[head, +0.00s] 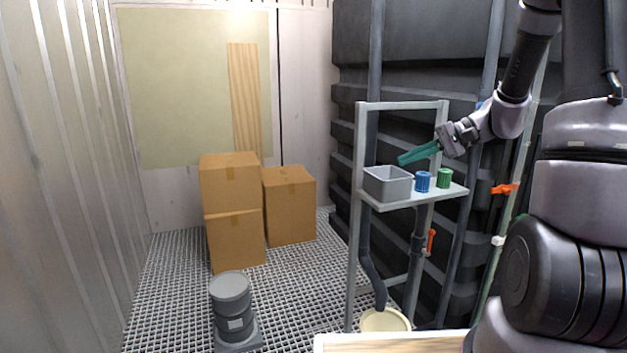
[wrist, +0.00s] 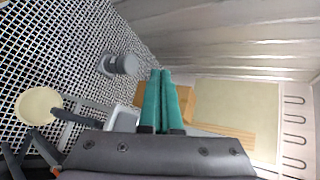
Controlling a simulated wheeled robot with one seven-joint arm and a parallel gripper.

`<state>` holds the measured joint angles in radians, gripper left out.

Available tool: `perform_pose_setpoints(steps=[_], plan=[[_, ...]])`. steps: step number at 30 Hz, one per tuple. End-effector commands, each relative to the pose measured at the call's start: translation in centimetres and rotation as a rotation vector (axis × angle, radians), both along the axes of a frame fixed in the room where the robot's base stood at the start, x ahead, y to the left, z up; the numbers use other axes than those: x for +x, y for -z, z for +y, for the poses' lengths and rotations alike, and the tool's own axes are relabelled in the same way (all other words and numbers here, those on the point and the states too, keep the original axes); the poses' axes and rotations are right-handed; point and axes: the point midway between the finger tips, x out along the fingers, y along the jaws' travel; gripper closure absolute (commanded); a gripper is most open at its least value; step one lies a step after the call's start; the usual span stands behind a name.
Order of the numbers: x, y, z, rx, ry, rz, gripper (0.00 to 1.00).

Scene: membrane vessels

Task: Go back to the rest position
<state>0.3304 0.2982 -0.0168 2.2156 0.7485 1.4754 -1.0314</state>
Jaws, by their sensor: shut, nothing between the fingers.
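My gripper (head: 402,160) has green fingers and is shut with nothing between them. In the head view it hangs above the small grey shelf (head: 400,203), over the grey bin (head: 388,184) and pointing left. In the wrist view the two fingers (wrist: 162,74) lie side by side and point out into the room. A blue ribbed cap (head: 423,181) and a green ribbed cap (head: 445,178) stand on the shelf to the right of the bin. My arm reaches in from the upper right.
Cardboard boxes (head: 233,187) are stacked at the back left. A grey cylindrical device (head: 231,300) stands on the grating floor (head: 170,290). Dark ribbed vessels (head: 440,60) with pipes and orange-handled valves (head: 504,189) are behind the shelf. A cream basin (head: 385,320) sits below it.

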Motion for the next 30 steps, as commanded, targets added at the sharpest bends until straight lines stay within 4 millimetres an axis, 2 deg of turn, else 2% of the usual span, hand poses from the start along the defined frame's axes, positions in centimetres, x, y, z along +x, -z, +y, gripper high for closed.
perform_pose_setpoints(steps=[1,7,12,18,24,30], plan=[[-1.6,-1.5,0.9,-0.061,-0.032,-0.007,1.00],[-7.5,-4.8,2.3,-0.311,-0.089,-0.022,1.00],[-11.8,-7.2,2.1,-0.518,-0.076,-0.084,1.00],[-16.0,-9.8,0.9,-0.729,0.005,-0.216,1.00],[-18.7,-12.0,-0.5,-0.851,0.108,-0.351,1.00],[-19.6,-12.9,-1.1,-0.888,0.157,-0.410,1.00]])
